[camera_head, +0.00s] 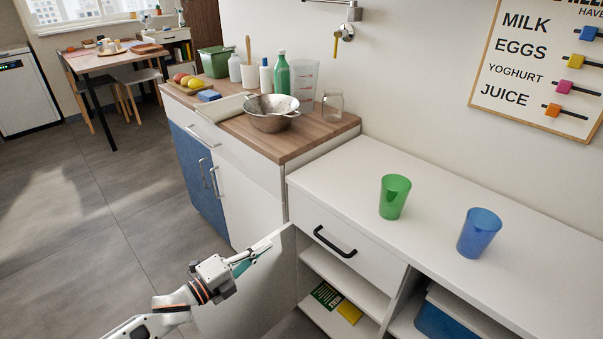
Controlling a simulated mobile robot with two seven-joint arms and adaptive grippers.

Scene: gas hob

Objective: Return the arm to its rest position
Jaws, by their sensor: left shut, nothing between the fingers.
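My left arm (175,305) comes in from the bottom left. My left gripper (262,250) is shut and empty, with its teal fingers at the top edge of an open white cabinet door (255,300). I cannot tell whether the fingers touch the door. My right gripper is not in view.
The low white counter (335,180) carries a green cup (394,197) and a blue cup (479,233). Below are a closed drawer (345,243) and open shelves. A wooden worktop (310,146) holds a colander (270,113) and bottles. Floor (100,230) at left is clear.

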